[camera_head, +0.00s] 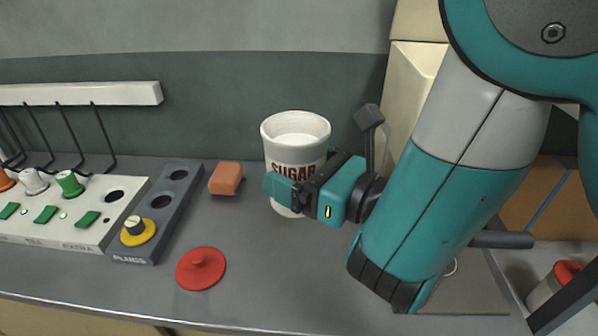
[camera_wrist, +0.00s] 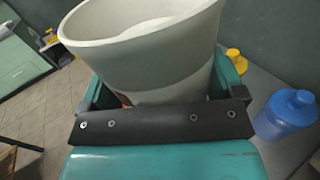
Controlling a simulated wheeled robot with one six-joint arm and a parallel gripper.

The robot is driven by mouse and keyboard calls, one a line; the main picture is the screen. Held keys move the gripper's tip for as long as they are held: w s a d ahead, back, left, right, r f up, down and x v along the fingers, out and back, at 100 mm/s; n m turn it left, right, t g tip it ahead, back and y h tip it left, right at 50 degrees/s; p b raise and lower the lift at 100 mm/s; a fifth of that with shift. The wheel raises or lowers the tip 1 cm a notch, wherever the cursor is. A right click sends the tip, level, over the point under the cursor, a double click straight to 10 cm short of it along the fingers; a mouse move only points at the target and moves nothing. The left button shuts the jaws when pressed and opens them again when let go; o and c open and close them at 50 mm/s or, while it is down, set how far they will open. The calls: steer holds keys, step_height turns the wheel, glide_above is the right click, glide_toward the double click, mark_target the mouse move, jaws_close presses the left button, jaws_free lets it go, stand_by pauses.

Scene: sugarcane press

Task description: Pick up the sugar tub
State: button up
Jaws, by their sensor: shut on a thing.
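The sugar tub (camera_head: 296,135) is a white cup-shaped tub with dark red "SUGAR" lettering and white contents near its rim. It stands upright near the back wall in the head view. My gripper (camera_head: 283,190) is shut on the tub's side, and its teal fingers cover part of the lettering and lower body. In the wrist view the tub (camera_wrist: 150,60) fills the space between the two fingers (camera_wrist: 160,95). Whether its base touches the counter is hard to tell.
An orange block (camera_head: 226,178) sits left of the tub. A blue container (camera_wrist: 288,115) shows in the wrist view.

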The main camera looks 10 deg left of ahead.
mark_target(272, 129)
steer(key=shift+r+p, duration=1.85)
steer(key=shift+r, duration=0.4)
steer(key=shift+r, duration=0.25)
